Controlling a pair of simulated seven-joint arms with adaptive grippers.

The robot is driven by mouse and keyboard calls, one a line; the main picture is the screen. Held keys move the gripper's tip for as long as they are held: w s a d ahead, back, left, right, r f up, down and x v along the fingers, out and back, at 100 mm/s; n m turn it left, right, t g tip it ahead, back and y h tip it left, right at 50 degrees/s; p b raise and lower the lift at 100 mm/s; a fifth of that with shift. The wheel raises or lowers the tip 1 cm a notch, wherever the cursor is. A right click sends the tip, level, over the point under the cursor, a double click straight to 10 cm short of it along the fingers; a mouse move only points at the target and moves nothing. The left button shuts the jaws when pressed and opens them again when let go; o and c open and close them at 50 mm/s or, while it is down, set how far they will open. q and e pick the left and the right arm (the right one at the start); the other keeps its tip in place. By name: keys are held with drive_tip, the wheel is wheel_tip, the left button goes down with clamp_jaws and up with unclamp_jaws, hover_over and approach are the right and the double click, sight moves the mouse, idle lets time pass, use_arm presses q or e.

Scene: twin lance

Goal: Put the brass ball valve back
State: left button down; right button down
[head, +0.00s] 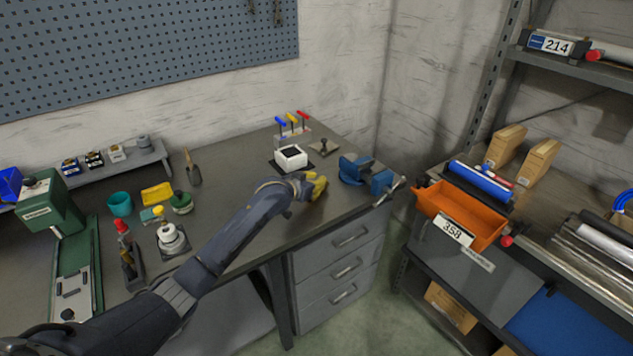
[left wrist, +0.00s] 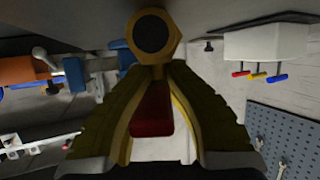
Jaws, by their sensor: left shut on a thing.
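My left gripper (head: 314,187) reaches over the right part of the workbench, with its yellow fingers near the front edge. In the left wrist view, its fingers (left wrist: 158,78) are shut on the brass ball valve (left wrist: 173,48), which has a round dark opening and a red handle (left wrist: 151,112) between the fingers. In the head view the valve is hidden by the gripper or too small to tell. A white open box (head: 291,159) stands on the bench just behind and left of the gripper. My right gripper is not in view.
A blue vise (head: 364,173) stands right of the gripper. Blue, yellow and red T-handles (head: 292,122) stand behind the white box. An orange bin (head: 460,212) labelled 358 is on the shelf at right.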

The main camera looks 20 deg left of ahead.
use_arm(q)
drive_tip(key=c, duration=1.9)
unclamp_jaws()
drive_tip(key=shift+f, duration=0.15)
drive_tip(key=o, duration=0.4)
drive_tip(key=shift+o, duration=0.2)
drive_tip(key=shift+r, duration=0.25)
drive_tip(key=v, duration=1.2)
drive_tip(key=shift+f, duration=0.1)
